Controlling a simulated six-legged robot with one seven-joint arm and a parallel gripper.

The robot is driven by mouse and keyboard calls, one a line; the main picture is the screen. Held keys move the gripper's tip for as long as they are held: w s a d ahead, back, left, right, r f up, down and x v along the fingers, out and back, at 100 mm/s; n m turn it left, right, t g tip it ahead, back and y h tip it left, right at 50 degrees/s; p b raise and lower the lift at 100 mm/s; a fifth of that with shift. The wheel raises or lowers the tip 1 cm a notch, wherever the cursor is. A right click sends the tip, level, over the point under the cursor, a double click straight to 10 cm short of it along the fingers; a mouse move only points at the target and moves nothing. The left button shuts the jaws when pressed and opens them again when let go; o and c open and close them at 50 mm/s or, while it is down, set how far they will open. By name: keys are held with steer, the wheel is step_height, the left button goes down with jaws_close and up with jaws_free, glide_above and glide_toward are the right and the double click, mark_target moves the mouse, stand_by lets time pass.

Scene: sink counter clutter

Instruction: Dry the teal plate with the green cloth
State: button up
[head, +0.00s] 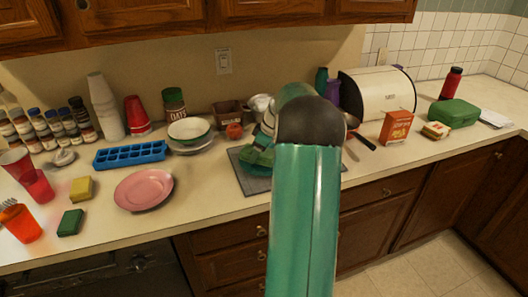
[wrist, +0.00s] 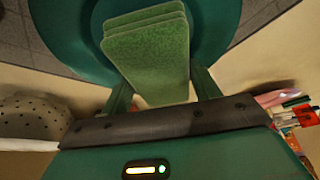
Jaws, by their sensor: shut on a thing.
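The green cloth (wrist: 150,55) is a folded, layered piece between the two fingers of my gripper (wrist: 162,88) in the wrist view. My gripper is shut on it. The teal plate (wrist: 62,28) lies behind the cloth in that view, and the cloth overlaps its face. I cannot tell whether the cloth presses on the plate. In the head view, the green cloth (head: 261,157) shows just left of my arm, over the grey mat (head: 254,187). My arm hides the gripper and much of this spot there.
A pink plate (head: 144,189), a blue ice tray (head: 130,154) and stacked bowls (head: 189,129) stand left of the mat. A pan handle (head: 364,141), an orange box (head: 396,127) and a bread bin (head: 378,98) are to the right. Counter between the pink plate and mat is clear.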

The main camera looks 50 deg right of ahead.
steer(key=shift+w+a+f, duration=0.1)
steer(key=shift+w+a, duration=0.35)
steer(key=shift+w, duration=0.1)
steer(key=shift+s+d, duration=0.7)
steer(key=shift+s, duration=0.3)
steer(key=shift+s+d, duration=0.65)
steer(key=shift+s, duration=0.4)
steer(key=shift+s+d, duration=0.7)
steer(key=shift+s, duration=0.3)
steer(key=shift+r, duration=3.05)
steer(key=shift+r, duration=0.1)
steer(key=shift+r, duration=1.4)
